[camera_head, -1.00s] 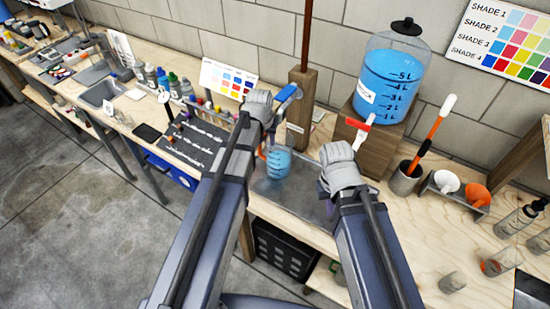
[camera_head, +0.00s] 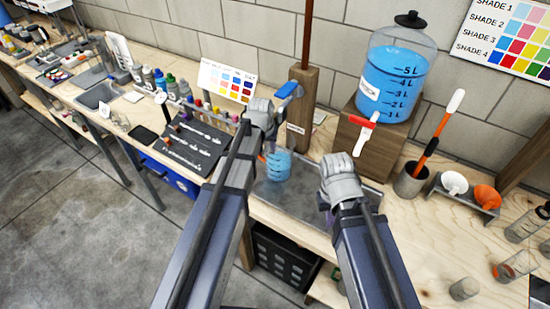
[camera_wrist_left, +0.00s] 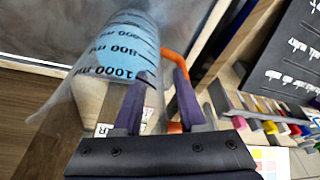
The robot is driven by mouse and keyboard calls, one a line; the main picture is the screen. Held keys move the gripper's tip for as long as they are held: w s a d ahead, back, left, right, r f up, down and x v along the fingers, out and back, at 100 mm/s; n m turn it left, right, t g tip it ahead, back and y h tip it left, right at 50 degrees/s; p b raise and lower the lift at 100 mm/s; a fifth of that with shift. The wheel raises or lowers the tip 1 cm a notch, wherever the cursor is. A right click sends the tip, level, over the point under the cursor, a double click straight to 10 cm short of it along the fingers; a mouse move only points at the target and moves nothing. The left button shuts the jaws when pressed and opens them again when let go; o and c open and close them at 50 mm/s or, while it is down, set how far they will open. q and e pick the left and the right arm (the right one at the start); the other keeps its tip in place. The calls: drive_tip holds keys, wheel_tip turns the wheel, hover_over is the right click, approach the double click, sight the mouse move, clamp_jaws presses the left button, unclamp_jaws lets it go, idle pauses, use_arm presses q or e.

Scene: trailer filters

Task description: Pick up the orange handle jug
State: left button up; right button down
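The orange handle jug (camera_head: 281,166) stands on a grey tray (camera_head: 262,207) on the bench. It is clear, with blue contents and measuring marks. Its orange handle is on the left, partly hidden by my left gripper. In the left wrist view the jug (camera_wrist_left: 110,60) lies just ahead of my left gripper (camera_wrist_left: 160,77). The purple fingers are apart. The orange handle (camera_wrist_left: 174,62) shows beside and behind the right finger, with no clear grip on it. My right gripper (camera_head: 329,206) is over the tray, right of the jug; its fingers are mostly hidden.
A blue-filled tank (camera_head: 395,82) with a red-topped tap stands on a wooden block (camera_head: 372,145) behind my right arm. A wooden post (camera_head: 302,95) stands behind the jug. A dark mat (camera_head: 192,145) lies left. A cup with a brush (camera_head: 411,180) and funnels stand right.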

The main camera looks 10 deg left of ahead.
use_arm(q)
clamp_jaws()
idle(1.3)
